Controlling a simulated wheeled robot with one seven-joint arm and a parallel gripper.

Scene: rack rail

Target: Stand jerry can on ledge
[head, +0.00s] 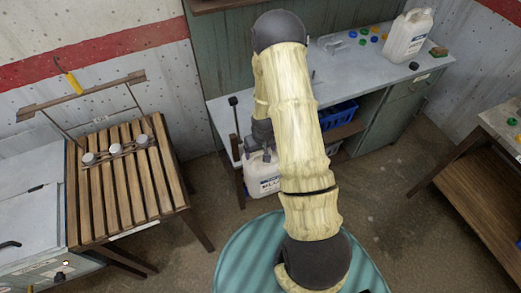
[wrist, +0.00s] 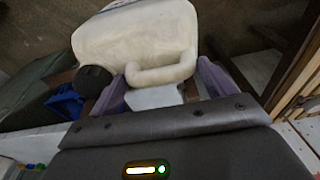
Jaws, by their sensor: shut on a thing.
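A white jerry can (head: 263,181) with a dark label hangs upright beside the left end of the grey bench, partly hidden by my arm. In the wrist view the jerry can (wrist: 135,35) fills the top middle, with its black cap (wrist: 94,80) at lower left. My gripper (wrist: 163,85) has a purple finger on each side of the can's handle and is shut on it. In the head view my gripper (head: 258,148) is just above the can, its fingers mostly hidden. I cannot tell for sure which surface is the ledge.
A slatted wooden table (head: 115,205) with a rail and pale knobs stands at left. The grey bench (head: 340,75) carries a second white jerry can (head: 408,37) and colored caps. A blue crate (head: 338,115) sits below. Another table (head: 500,125) is at right. Floor between is clear.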

